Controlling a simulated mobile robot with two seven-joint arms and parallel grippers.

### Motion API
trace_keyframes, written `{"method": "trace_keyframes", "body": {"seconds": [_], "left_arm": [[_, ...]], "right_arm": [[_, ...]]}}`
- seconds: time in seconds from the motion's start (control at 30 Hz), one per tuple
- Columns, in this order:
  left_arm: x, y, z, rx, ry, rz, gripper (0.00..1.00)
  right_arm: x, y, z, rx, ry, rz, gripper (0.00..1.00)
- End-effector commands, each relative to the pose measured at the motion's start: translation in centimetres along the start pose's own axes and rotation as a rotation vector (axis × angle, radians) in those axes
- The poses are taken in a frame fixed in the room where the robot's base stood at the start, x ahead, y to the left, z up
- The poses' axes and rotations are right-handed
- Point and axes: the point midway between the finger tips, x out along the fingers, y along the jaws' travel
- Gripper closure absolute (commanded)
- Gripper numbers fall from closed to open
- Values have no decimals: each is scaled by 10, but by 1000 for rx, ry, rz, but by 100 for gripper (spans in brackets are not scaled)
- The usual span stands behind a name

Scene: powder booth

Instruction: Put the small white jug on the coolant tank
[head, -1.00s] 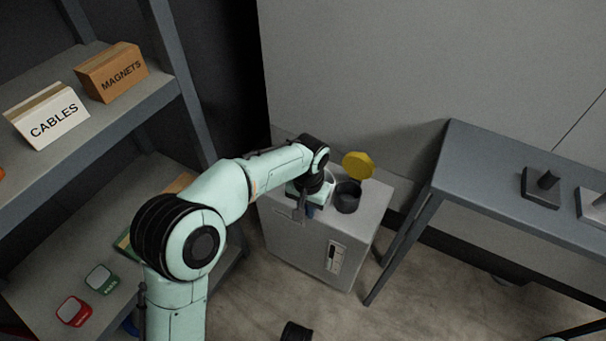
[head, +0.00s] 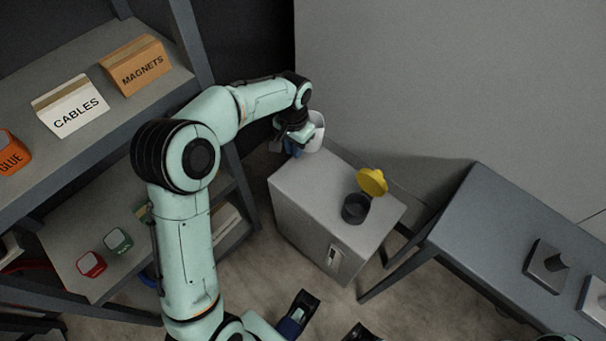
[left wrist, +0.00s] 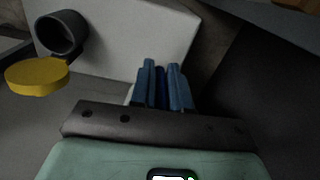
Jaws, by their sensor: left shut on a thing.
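The small white jug (head: 317,132) is in my left gripper (head: 293,148) at the tank's back left corner in the head view. The gripper is shut on it and hides part of it. I cannot tell whether the jug touches the tank top. The coolant tank (head: 305,187) is a pale grey box with a black filler neck (head: 355,208) and a raised yellow cap (head: 372,182). In the left wrist view the blue fingers (left wrist: 163,88) are close together; the tank (left wrist: 120,45), neck (left wrist: 62,33) and cap (left wrist: 37,76) show beyond them.
A shelf unit at left holds a cables box (head: 72,106), a magnets box (head: 136,66) and small containers. A grey table (head: 490,225) stands right of the tank. A wall (head: 430,90) rises behind. Dark parts at the bottom edge may be my right gripper.

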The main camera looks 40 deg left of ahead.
Motion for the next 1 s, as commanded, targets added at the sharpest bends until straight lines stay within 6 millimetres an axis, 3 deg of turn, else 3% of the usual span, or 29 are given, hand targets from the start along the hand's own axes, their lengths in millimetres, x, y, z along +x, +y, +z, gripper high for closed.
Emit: {"method": "trace_keyframes", "body": {"seconds": [0.1, 0.4, 0.77, 1.0], "left_arm": [[36, 1, 1, 0, -6, 1, 100], [107, 3, 1, -1, -3, 1, 100], [138, 3, 1, -1, -1, 1, 100], [170, 4, 2, -1, -1, 1, 100]], "right_arm": [[9, 4, -13, 3, 33, 1, 57], [23, 10, -41, 9, 110, 5, 57], [28, 13, -54, 12, 144, 6, 57], [35, 16, -68, 15, 179, 8, 57]]}}
